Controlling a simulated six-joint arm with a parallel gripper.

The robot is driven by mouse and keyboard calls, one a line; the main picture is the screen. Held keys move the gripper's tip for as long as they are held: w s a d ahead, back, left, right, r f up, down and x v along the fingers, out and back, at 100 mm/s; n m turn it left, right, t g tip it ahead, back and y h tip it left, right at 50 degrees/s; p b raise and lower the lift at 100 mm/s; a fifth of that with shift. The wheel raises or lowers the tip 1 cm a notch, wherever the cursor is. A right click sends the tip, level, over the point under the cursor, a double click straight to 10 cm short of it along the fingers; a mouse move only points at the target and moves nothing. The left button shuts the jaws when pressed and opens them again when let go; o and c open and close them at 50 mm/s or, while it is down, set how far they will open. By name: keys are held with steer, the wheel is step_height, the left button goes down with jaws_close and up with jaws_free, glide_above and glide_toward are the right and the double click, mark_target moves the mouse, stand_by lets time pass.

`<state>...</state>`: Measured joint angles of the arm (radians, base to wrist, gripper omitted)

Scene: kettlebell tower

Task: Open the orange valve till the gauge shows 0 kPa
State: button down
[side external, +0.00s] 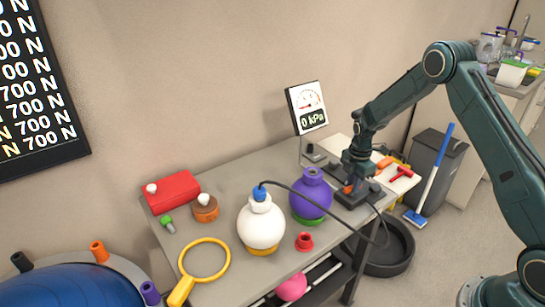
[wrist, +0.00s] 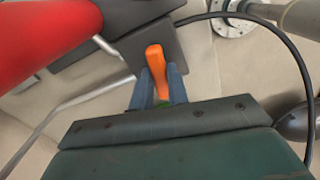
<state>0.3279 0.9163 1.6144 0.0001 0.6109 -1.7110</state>
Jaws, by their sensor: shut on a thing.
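The gauge (side external: 309,108) stands upright on a post at the back of the bench, and its display reads 0 kPa. The orange valve (side external: 348,188) shows as a small orange patch under my gripper (side external: 354,180), on a dark block at the bench's right end. In the wrist view, the orange valve handle (wrist: 155,58) lies between the two blue-grey fingers of my gripper (wrist: 159,78), which are shut on it.
A white flask (side external: 261,223) with a blue cap and a purple flask (side external: 312,195) stand left of my gripper. A dark hose runs from the blue cap toward the valve side. A red-handled tool (side external: 402,174) lies on a pale board to the right.

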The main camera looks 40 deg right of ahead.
steer(key=c, duration=1.5)
jaws_free()
steer(key=shift+n, duration=0.3)
steer(key=shift+r, duration=3)
steer(key=shift+f, duration=0.2)
